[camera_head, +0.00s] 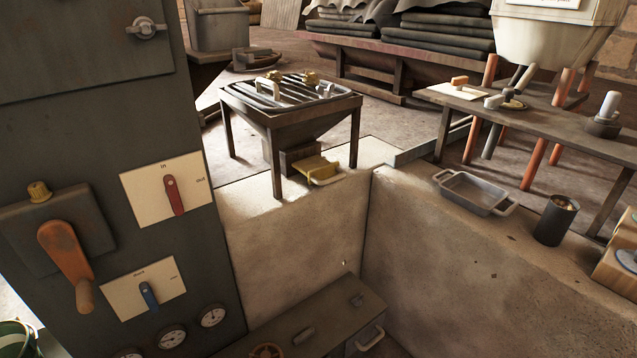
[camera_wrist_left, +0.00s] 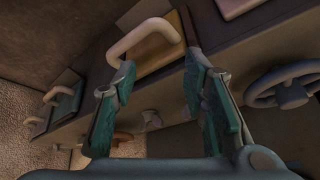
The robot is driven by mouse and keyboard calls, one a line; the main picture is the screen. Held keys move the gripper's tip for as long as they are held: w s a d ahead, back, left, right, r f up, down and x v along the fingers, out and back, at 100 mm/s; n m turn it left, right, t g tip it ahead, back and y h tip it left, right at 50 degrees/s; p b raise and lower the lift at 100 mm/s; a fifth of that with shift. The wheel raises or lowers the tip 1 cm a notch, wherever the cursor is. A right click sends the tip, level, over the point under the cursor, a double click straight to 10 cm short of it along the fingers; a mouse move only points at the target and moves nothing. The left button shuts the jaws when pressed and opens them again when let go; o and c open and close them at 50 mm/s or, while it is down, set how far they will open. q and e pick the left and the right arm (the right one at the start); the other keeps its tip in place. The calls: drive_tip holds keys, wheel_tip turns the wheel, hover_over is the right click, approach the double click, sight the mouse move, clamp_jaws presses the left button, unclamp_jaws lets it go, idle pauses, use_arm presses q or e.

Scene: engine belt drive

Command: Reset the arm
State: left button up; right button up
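My left gripper (camera_wrist_left: 156,75) shows in the left wrist view with its two teal-padded fingers spread apart and nothing between the pads. A pale curved handle (camera_wrist_left: 146,38) on a dark cabinet lies just beyond the fingertips. I cannot tell whether the left fingertip touches the handle. Neither gripper shows in the head view. My right gripper is in no view.
A grey control panel (camera_head: 95,140) with an orange lever (camera_head: 62,250), red switch (camera_head: 174,195) and blue switch (camera_head: 149,294) stands at left. A low dark cabinet (camera_head: 320,315) sits below a stone ledge (camera_head: 450,260). A handwheel (camera_wrist_left: 285,90) is right of my left gripper.

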use_arm(q)
drive_tip(key=s+f+g+p, duration=0.15)
drive_tip(key=s+f, duration=0.25)
drive_tip(key=s, duration=1.2)
drive_tip(key=s+r+g+p, duration=0.1)
drive_tip(key=s+r+p, duration=0.3)
drive_tip(key=r+p, duration=0.5)
drive_tip(key=s+r+g+p, duration=0.1)
drive_tip(key=s+r+p, duration=0.4)
drive_tip(key=r+p, duration=0.5)
drive_tip(key=p, duration=0.4)
drive_tip(key=shift+r+g, duration=0.3)
drive_tip(key=shift+g, duration=0.05)
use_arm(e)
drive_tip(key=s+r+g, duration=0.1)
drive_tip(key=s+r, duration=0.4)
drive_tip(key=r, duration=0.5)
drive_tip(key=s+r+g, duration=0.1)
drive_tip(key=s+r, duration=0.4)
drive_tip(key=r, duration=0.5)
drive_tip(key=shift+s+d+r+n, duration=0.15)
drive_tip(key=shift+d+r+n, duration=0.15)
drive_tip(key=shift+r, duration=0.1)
use_arm(q)
drive_tip(key=shift+s, duration=0.1)
